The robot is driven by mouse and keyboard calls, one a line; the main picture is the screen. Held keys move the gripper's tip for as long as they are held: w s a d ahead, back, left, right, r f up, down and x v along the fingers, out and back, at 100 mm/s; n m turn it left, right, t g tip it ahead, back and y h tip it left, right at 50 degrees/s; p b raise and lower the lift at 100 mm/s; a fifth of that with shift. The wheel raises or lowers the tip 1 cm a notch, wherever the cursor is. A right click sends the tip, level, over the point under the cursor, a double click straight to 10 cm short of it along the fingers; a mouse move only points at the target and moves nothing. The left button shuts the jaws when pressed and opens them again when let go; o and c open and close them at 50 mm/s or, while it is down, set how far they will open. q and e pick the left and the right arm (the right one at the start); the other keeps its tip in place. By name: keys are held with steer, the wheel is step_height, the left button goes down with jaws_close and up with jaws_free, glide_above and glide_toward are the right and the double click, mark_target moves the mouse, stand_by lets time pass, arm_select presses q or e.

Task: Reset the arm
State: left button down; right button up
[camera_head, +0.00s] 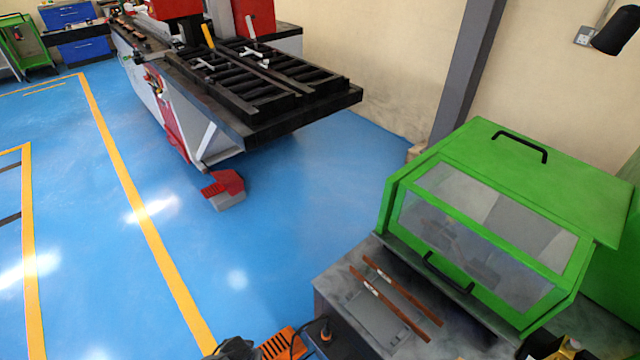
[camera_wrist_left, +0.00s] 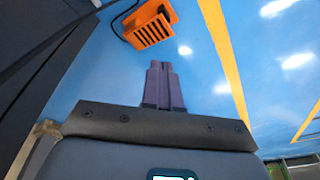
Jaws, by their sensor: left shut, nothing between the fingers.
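My left gripper (camera_wrist_left: 163,66) shows in the left wrist view. Its two dark fingers are together with nothing between them, pointing over the blue floor. It is apart from the orange slotted box (camera_wrist_left: 152,25), which has a black cable. My right gripper is not in view. The green busbar bender (camera_head: 560,170) stands at the right in the head view, with its clear front cover down. Two copper-coloured bars (camera_head: 402,304) lie side by side on the grey work surface in front of it.
The orange box also shows at the bottom of the head view (camera_head: 284,344), beside the bender's bench (camera_head: 335,285). A long machine with a black roller table (camera_head: 300,118) stands at the back. A red pedal (camera_head: 224,185) lies on the floor. Blue floor with yellow lines is clear at left.

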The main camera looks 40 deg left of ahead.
arm_select(q)
steer(key=w+d+r+m+t+h+p, duration=0.1)
steer(key=d+r+m, duration=0.3)
steer(key=r, duration=0.6)
steer(key=w+d+r+m+t, duration=0.1)
steer(key=d+r, duration=0.6)
steer(key=r, duration=0.2)
steer(key=w+d+r+m+t+h+p, duration=0.1)
steer(key=d+r+m, duration=0.3)
steer(key=r, duration=0.6)
step_height(320, 180, up, 38)
steer(key=s+g+p, duration=0.1)
steer(key=p, duration=3.7)
steer(key=shift+s+d, duration=0.3)
steer(key=shift+d, duration=0.05)
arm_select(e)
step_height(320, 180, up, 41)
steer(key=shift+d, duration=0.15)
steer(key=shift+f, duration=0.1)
